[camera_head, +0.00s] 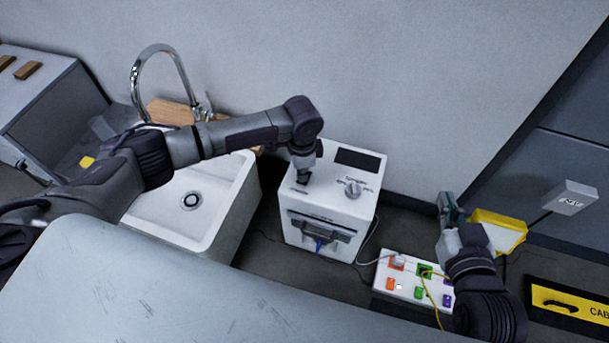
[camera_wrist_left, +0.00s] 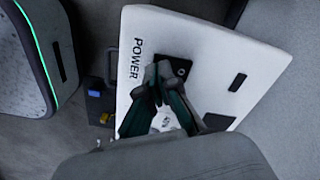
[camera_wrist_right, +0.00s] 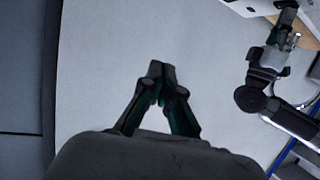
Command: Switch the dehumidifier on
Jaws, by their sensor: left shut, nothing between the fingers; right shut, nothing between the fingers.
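The dehumidifier is a white box (camera_head: 366,207) standing on the floor right of the sink, with a dial (camera_head: 353,189) and a dark panel on top. In the left wrist view its white top (camera_wrist_left: 238,60) shows the word POWER beside a black switch (camera_wrist_left: 181,68). My left gripper (camera_head: 302,178) points down at the top's left part and hides the switch in the head view. Its shut fingertips (camera_wrist_left: 160,74) are right at the switch, partly covering it; I cannot tell whether they touch. My right gripper (camera_head: 446,205) is shut and empty, right of the dehumidifier; its fingers (camera_wrist_right: 160,72) face the wall.
A white power strip (camera_head: 383,275) with coloured sockets and cables lies right of the dehumidifier. A yellow bin (camera_head: 506,222) is beside my right gripper. The white sink (camera_head: 225,215) with its tap (camera_head: 180,62) stands left. A pale surface (camera_head: 200,290) fills the foreground.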

